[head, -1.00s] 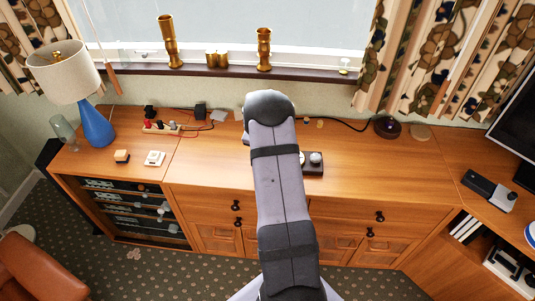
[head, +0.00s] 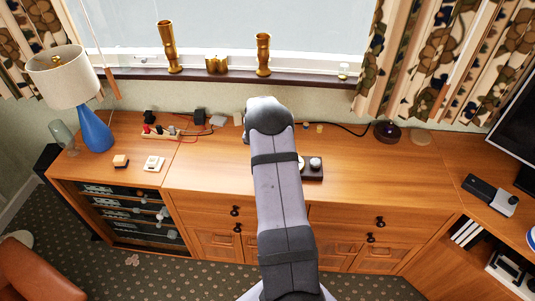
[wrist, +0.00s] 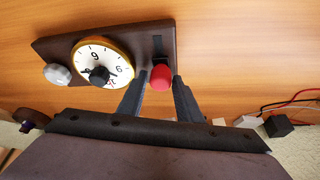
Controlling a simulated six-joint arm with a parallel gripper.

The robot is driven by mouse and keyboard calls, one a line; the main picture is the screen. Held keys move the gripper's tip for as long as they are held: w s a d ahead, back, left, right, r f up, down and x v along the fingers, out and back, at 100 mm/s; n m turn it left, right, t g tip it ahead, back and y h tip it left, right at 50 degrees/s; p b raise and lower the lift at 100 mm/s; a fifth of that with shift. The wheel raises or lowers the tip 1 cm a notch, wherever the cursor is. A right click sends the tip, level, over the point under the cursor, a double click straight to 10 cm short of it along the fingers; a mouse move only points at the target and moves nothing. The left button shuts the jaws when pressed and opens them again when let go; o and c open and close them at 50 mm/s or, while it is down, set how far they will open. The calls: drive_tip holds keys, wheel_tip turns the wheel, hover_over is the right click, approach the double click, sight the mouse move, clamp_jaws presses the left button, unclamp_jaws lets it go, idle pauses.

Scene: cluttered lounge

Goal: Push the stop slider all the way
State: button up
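The stop slider's red knob (wrist: 160,77) sits by the dark slot (wrist: 157,46) on a dark panel (wrist: 193,44) in the wrist view. The slot runs upward in the picture from the knob. My gripper (wrist: 160,82) has its two dark fingers apart, one on each side of the knob. The fingertips are very close to the knob, and I cannot tell if they touch it. In the head view my arm hides the slider and the gripper; part of the panel (head: 313,175) shows right of the arm.
The panel also bears a round white dial (wrist: 103,63) with a gold rim and a grey knob (wrist: 58,74). A power strip (head: 160,133) with cables lies on the wooden cabinet top (head: 223,160). A blue lamp (head: 96,130) stands left. The cabinet top right of the panel is mostly clear.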

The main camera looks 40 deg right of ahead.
drive_tip(key=b+v, duration=0.2)
drive_tip(key=v, duration=0.5)
idle(0.5)
drive_tip(key=shift+r, duration=0.1)
drive_tip(key=s+a+f+n+g+y, duration=0.2)
drive_tip(key=s+a+f+n, duration=0.1)
drive_tip(key=s+a, duration=0.55)
drive_tip(key=s+a+f+n+g+y, duration=0.2)
drive_tip(key=s+a+f+n, duration=0.15)
drive_tip(key=s+a, duration=0.5)
drive_tip(key=s+a+r+n, duration=0.2)
drive_tip(key=s+a+r, duration=0.4)
drive_tip(key=s+a, duration=0.5)
drive_tip(key=w+a+r+n+t+p, duration=0.1)
drive_tip(key=w+a+r+n, duration=0.2)
drive_tip(key=a+r, duration=0.1)
drive_tip(key=shift+a+r+t, duration=0.3)
drive_tip(key=shift+a+r, duration=0.05)
drive_tip(key=shift+r, duration=0.35)
